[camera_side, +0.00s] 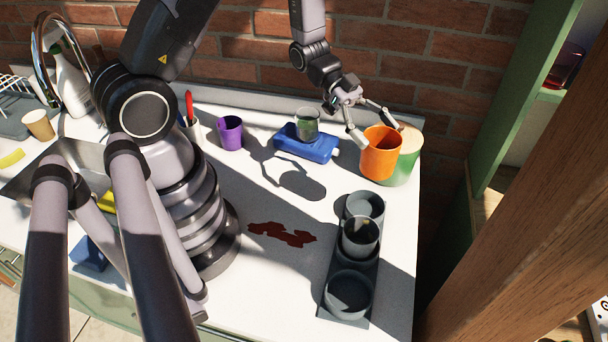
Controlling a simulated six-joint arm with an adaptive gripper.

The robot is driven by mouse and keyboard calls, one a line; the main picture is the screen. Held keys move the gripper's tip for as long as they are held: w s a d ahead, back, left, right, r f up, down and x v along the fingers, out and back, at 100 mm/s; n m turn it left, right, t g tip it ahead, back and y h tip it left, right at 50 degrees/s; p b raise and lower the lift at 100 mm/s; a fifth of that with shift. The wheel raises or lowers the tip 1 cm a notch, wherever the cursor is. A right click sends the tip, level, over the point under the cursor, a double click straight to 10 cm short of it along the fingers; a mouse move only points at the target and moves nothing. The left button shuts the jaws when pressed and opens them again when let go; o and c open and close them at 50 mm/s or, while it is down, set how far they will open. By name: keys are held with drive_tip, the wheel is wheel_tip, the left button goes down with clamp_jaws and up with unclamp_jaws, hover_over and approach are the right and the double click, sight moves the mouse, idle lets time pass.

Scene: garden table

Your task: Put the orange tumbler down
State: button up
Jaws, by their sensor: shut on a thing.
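The orange tumbler (379,158) is upright at the right of the table, in front of a green container with a pale top. My gripper (376,131) is shut on the tumbler, with one finger at its left side and the other at its far rim. A dark rounded shadow lies on the table to the left of the tumbler, apart from it, so the tumbler looks held above the surface. Its base over the table cannot be judged exactly from this view.
A dark holder (345,320) with round wells stands front right, a clear glass (361,237) in its middle well. The green container (409,165) is close behind the tumbler.

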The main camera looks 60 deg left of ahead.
drive_tip(key=shift+n+t, duration=0.3)
drive_tip(key=f, duration=0.5)
drive_tip(key=a+f, duration=0.1)
drive_tip(key=f, duration=0.8)
drive_tip(key=shift+w+a+f, duration=0.2)
drive_tip(key=shift+w+f, duration=0.15)
drive_tip(key=shift+f, duration=0.15)
drive_tip(key=o, duration=1.1)
drive_tip(key=shift+o, duration=0.2)
drive_tip(key=shift+a+r, duration=0.2)
drive_tip(key=shift+r, duration=0.05)
drive_tip(key=v, duration=0.7)
